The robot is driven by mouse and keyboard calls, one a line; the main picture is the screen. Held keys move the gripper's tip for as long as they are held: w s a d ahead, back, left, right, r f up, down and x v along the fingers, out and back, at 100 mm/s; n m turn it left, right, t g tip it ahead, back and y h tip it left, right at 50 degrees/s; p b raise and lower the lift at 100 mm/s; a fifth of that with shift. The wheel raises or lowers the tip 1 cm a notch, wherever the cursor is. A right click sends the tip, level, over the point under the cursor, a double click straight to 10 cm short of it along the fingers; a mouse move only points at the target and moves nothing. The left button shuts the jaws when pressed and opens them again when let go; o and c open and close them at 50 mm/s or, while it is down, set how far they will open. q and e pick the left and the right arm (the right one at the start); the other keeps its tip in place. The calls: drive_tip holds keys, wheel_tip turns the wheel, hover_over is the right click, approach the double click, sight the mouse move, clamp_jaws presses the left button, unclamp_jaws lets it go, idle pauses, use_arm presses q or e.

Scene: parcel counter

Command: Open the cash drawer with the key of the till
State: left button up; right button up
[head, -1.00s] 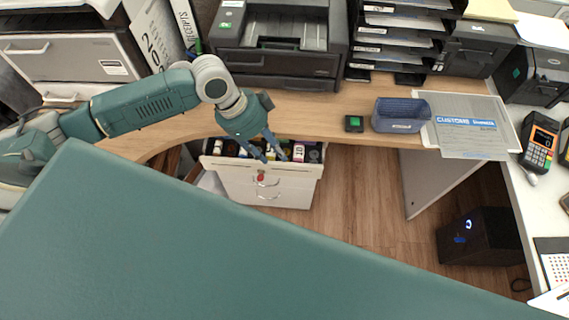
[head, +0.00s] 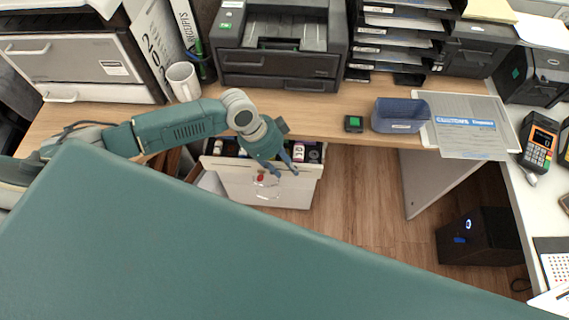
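A white drawer unit (head: 240,190) stands under the desk, with its top drawer open and several bottles and boxes inside. A small red thing (head: 260,178) sits on its front, near a clear handle; it may be the key, but it is too small to tell. My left gripper (head: 287,174) is over the drawer's front edge, to the right of the red thing. Its two fingers are apart, with nothing seen between them. It hides part of the drawer's contents. My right gripper is not in view.
A white mug (head: 183,82) stands on the desk at left, behind my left arm. The floor (head: 360,200) right of the drawer unit is clear.

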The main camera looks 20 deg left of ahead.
use_arm(q)
clamp_jaws()
drive_tip(key=shift+s+d+r+p, duration=0.1)
drive_tip(key=shift+s+d+p, duration=0.05)
drive_tip(key=shift+s+p, duration=0.4)
drive_tip(key=s+d+p, duration=0.3)
drive_tip(key=s+p, duration=0.2)
drive_tip(key=s, duration=0.5)
drive_tip(key=s+d+p, duration=0.3)
drive_tip(key=s+p, duration=0.3)
drive_tip(key=s, duration=0.5)
drive_tip(key=shift+p, duration=0.3)
drive_tip(key=shift+d, duration=0.1)
